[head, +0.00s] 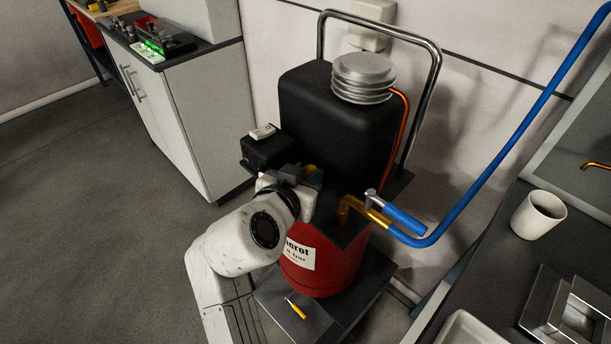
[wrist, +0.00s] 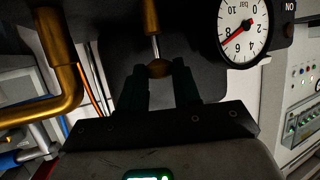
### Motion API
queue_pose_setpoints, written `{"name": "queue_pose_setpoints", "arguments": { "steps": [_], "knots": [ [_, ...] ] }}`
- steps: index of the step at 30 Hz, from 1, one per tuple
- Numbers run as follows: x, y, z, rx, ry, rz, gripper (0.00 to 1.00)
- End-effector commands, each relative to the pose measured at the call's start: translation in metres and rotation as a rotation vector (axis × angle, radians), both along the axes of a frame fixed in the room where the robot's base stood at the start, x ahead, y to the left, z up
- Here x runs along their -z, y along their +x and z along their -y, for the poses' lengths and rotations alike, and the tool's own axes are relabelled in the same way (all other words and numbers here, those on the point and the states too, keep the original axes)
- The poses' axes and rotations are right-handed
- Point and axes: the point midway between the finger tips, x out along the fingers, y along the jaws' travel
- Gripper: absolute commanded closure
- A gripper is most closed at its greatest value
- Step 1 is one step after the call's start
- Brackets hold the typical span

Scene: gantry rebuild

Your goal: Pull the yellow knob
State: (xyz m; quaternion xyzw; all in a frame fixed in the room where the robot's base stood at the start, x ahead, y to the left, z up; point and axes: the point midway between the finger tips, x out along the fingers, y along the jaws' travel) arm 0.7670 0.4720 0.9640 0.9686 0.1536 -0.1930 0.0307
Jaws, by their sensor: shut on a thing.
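The yellow knob (wrist: 158,68), brass-coloured and rounded on a thin rod, shows in the wrist view between the two dark fingers of my gripper (wrist: 160,74). My gripper is shut on it. In the head view my gripper (head: 311,176) is at the upper left of the red tank (head: 340,262), in front of the black box-shaped container. A small yellow-orange patch shows by the fingers there; most of the knob is hidden by my wrist.
A pressure gauge (wrist: 243,28) is right of the knob. A brass pipe (wrist: 63,75) is close on the left. In the head view, the black container (head: 315,110), a blue pipe (head: 490,190) and a counter with a white cup (head: 538,215) stand around. Open floor lies left.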

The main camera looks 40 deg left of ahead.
Motion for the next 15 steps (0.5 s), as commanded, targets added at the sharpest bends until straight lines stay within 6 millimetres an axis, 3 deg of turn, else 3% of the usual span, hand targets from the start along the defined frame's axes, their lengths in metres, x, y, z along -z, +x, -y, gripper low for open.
{"name": "queue_pose_setpoints", "arguments": {
  "steps": [2, 9, 10, 13, 15],
  "knots": [
    [-0.0087, 0.0006, 0.0002, 0.001, 0.001, 0.001, 1.0],
    [-0.0089, -0.0002, -0.0004, 0.0, 0.0, 0.001, 1.0],
    [-0.0089, -0.0002, -0.0004, 0.0, 0.0, 0.001, 0.66],
    [-0.0089, -0.0002, -0.0004, 0.0, 0.0, 0.001, 0.57],
    [-0.0088, -0.0002, -0.0004, 0.0, 0.0, 0.001, 0.57]
  ]
}}
